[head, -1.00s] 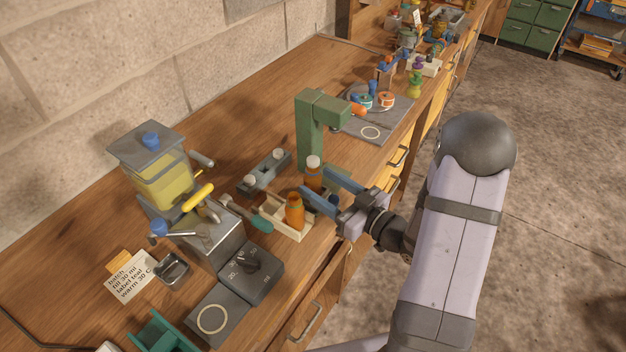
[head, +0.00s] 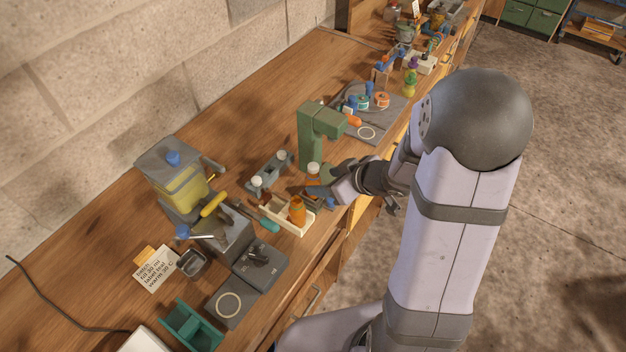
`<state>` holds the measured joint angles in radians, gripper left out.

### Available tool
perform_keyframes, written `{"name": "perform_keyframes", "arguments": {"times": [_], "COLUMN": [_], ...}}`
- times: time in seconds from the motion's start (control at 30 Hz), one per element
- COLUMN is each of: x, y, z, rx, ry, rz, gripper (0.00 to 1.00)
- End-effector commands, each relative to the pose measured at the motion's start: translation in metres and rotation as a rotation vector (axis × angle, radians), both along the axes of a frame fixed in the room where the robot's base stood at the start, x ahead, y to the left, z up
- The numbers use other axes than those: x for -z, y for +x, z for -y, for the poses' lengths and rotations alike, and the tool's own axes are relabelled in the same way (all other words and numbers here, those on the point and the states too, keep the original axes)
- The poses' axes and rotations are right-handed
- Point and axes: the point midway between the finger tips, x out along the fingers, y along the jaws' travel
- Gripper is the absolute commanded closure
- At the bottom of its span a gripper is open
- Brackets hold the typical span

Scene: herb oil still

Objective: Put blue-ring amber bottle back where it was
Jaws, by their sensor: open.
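An orange-amber bottle (head: 297,211) stands upright in the cream tray (head: 289,227) near the front edge of the bench. A white-capped bottle (head: 313,172) stands behind it beside the green press stand (head: 310,145), its lower part hidden by my gripper. I cannot make out a blue ring on either bottle. My gripper (head: 313,191) is open, its fingers pointing left close to the white-capped bottle and just behind the tray. Whether the fingers are around or touching that bottle cannot be told. A small blue thing (head: 331,202) shows just below the gripper.
A grey rack (head: 270,173) with white-capped pieces stands left of the press. A dispenser with yellow liquid (head: 180,187), a dial box (head: 260,258) and a teal holder (head: 190,325) stand farther left. Grey mats with spools (head: 381,100) lie beyond the press.

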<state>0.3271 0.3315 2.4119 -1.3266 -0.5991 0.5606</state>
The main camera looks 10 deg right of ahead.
Motion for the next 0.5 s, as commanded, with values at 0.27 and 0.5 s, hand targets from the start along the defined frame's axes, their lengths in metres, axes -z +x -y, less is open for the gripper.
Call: {"name": "perform_keyframes", "arguments": {"times": [0.27, 0.5], "x": [0.015, 0.018], "y": [0.011, 0.015], "z": [-0.007, -0.008], "rx": [-0.002, 0.000], "ry": [0.002, 0.002], "rz": [-0.001, 0.000], "gripper": [0.44, 0.44]}}
